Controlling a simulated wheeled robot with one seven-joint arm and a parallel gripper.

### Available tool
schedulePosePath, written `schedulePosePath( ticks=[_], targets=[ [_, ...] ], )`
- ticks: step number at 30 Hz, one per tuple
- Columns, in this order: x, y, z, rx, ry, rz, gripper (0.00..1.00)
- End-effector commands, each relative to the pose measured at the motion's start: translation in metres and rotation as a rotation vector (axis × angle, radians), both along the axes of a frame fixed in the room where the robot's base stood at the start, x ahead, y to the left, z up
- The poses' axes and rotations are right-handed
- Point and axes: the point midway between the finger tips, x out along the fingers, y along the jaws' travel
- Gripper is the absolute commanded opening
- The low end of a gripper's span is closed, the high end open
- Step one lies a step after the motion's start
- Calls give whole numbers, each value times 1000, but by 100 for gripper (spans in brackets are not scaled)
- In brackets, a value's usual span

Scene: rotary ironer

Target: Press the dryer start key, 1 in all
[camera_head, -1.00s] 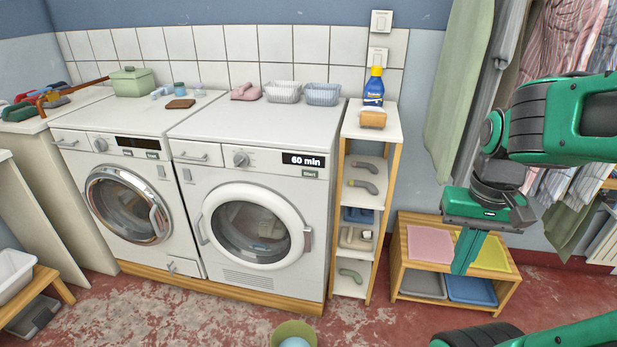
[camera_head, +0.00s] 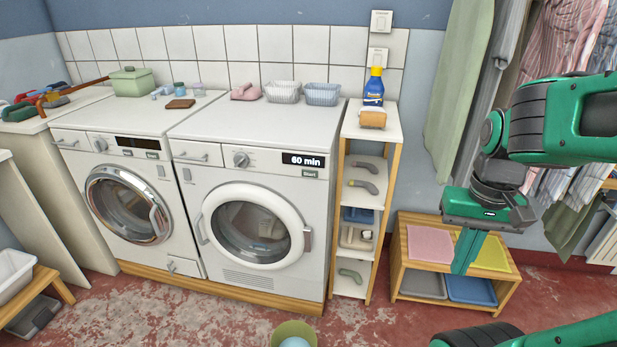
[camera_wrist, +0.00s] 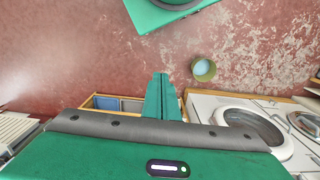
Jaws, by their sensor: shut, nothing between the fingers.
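The dryer (camera_head: 262,218) is the right-hand white machine, with a round white-rimmed door, a knob and a display (camera_head: 303,160) reading "60 min". The start key (camera_head: 309,174) is a small grey-green key marked "Start" just under that display. My gripper (camera_head: 463,268) is shut and empty, pointing down in front of the low wooden rack, well to the right of the dryer and apart from it. In the wrist view my gripper (camera_wrist: 161,80) shows shut above the floor, with the dryer (camera_wrist: 205,103) at the right; the start key cannot be made out there.
A narrow wooden shelf (camera_head: 395,170) with a blue-yellow bottle (camera_head: 374,88) on top stands between the dryer and my arm. The low rack (camera_head: 403,250) holds coloured trays. A green bin (camera_head: 276,335) stands on the floor. A washer (camera_head: 120,200) is left of the dryer.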

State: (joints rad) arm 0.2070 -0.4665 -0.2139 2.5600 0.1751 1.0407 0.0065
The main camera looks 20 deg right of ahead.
Motion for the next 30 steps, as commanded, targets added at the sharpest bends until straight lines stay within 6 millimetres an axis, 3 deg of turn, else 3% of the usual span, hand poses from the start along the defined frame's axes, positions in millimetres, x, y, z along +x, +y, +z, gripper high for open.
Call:
schedulePosePath(
  ticks=[10,12,14,20,25,30],
  targets=[
    [0,0,0,-1,-1,-1,0],
    [-9,0,4,-6,-19,-5,0],
    [-2,-2,3,-17,-31,-18,0],
    [54,-11,-12,-86,-126,-110,0],
    [122,-11,-28,-119,-269,-222,0],
    [187,2,-44,-96,-419,-332,0]
  ],
)
